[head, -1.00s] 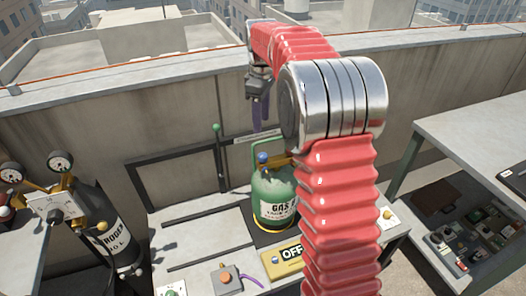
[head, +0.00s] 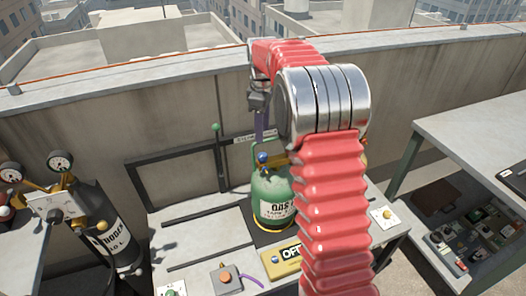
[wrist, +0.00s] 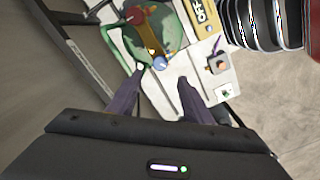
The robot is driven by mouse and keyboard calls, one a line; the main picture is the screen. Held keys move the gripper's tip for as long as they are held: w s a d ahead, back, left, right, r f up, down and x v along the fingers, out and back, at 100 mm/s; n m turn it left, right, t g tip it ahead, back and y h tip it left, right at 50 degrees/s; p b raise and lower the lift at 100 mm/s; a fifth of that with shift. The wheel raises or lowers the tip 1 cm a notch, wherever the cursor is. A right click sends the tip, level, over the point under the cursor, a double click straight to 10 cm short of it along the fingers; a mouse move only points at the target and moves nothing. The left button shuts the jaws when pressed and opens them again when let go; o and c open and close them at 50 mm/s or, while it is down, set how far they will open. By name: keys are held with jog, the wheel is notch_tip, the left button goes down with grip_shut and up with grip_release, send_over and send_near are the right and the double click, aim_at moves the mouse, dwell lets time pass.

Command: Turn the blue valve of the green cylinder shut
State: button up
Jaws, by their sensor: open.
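The green cylinder (head: 270,208) stands upright on the bench, partly hidden by my red arm in the head view. Its blue valve (head: 263,158) sits on top at the left. My gripper (head: 260,132) hangs fingers down just above the blue valve, apart from it as far as I can tell. In the wrist view my gripper (wrist: 161,77) has its two purple fingers spread, with nothing between them. The blue valve (wrist: 160,63) shows just beyond the fingertips, on the brass fitting above the green cylinder (wrist: 172,32). A red knob (wrist: 135,14) is at the fitting's other end.
A dark nitrogen cylinder (head: 108,230) with gauges stands at the left. A yellow OFF block (head: 282,262) and a grey box with an orange button (head: 226,279) are in front. A parapet wall (head: 100,110) backs the bench.

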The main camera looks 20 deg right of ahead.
aim_at(263, 154)
notch_tip(263, 154, down, 10)
jog(key=shift+f, duration=0.1)
dwell(0.4)
jog(key=shift+c, duration=0.3)
jog(key=c, duration=0.9)
jog(key=shift+d, duration=0.25)
jog(key=shift+c, duration=0.5)
jog(key=shift+a, duration=0.2)
